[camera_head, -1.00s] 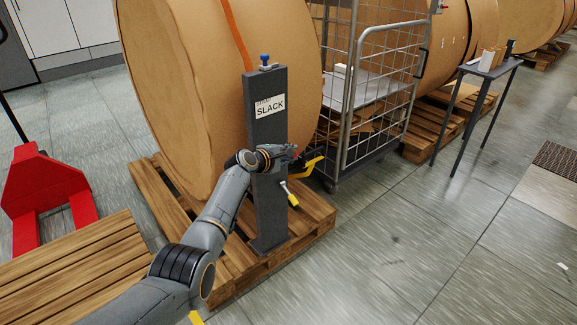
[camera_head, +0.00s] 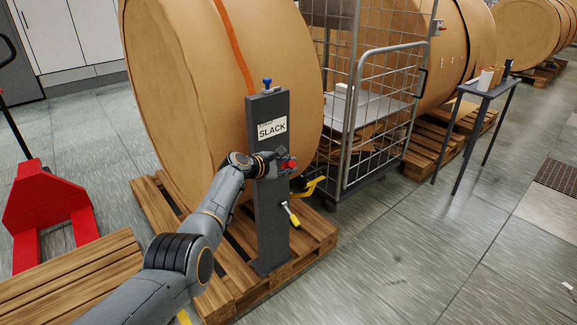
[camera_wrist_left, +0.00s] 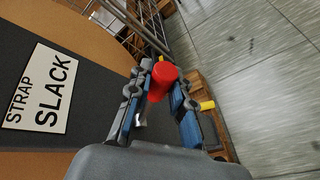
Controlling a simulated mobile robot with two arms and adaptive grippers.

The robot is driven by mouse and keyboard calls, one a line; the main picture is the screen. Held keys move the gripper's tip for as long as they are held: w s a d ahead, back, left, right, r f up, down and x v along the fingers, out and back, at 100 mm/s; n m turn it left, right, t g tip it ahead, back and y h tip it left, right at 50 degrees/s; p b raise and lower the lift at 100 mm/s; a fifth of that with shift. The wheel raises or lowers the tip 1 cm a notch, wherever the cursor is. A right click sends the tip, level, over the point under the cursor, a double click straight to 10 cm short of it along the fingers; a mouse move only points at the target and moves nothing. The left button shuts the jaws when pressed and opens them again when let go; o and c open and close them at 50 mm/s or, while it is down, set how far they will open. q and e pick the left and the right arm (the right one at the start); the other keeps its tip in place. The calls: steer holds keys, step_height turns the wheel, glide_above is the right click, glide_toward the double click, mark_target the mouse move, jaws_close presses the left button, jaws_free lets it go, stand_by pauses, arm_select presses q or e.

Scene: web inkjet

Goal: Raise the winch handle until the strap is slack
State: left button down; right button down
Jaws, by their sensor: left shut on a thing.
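The winch post (camera_head: 270,215) is a dark upright column with a white "STRAP SLACK" label (camera_head: 272,129) and a blue knob on top. An orange strap (camera_head: 233,45) runs over the large brown roll behind it. My left gripper (camera_head: 286,165) is at the post's right side, below the label, shut on a red handle grip (camera_head: 289,164). In the left wrist view, the red grip (camera_wrist_left: 162,80) lies between the blue-padded fingers (camera_wrist_left: 157,112). The gripper hides the handle's joint to the post. I cannot tell whether the strap is slack. My right gripper is out of view.
A yellow-ended metal lever (camera_head: 291,215) sits lower on the post, with a yellow bracket (camera_head: 313,187) above right. The post stands on a wooden pallet (camera_head: 222,278). A wire cage trolley (camera_head: 387,125) is close on the right. Open floor (camera_head: 400,255) lies front right.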

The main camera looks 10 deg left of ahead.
arm_select(q)
steer(key=c, duration=1.5)
jaws_free()
steer(key=shift+w+r, duration=0.1)
steer(key=shift+r, duration=0.1)
steer(key=o, duration=0.3)
steer(key=shift+a+f, duration=0.1)
steer(key=shift+f, duration=0.05)
steer(key=shift+o, duration=0.2)
steer(key=shift+s+a, duration=0.35)
steer(key=shift+s, duration=0.05)
steer(key=v, duration=1.1)
steer(key=shift+d, duration=0.15)
